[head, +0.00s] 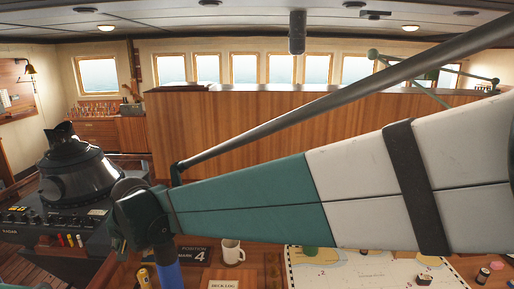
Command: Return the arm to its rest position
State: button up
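My own arm, a white and teal link with a dark band, spans the view from the right edge to the lower left. It ends in a dark joint above the left part of the desk, with a blue cylindrical part hanging below it and cut off by the bottom edge. My gripper is not visible, so I cannot tell whether it is open or holds anything.
A black radar console (85,180) stands at left. On the wooden desk are a white mug (231,251), a "POSITION MARK 4" plate (194,255), a chart (350,268) with small items, and a yellow cylinder (144,278). A wooden partition (215,125) stands behind.

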jog(key=d+r+t+y+b, duration=0.1)
jog(key=d+r+b, duration=0.1)
jog(key=d+r, duration=0.55)
jog(key=s+d+f+t+h+b, duration=0.1)
jog(key=s+d+f, duration=0.1)
jog(key=d, duration=2)
jog(key=s+d+f+h, duration=0.1)
jog(key=s+d+f, duration=0.3)
jog(key=d, duration=0.6)
jog(key=s+d+f+h+b, duration=0.1)
jog(key=s+d+f, duration=0.3)
jog(key=d, duration=0.6)
jog(key=s+d+f+m+h, duration=0.1)
jog(key=s+d+f+h, duration=0.1)
jog(key=s+d, duration=0.6)
jog(key=shift+d+f+t+b, duration=0.3)
jog(key=shift+d+f+t, duration=0.1)
jog(key=shift+d+f, duration=0.5)
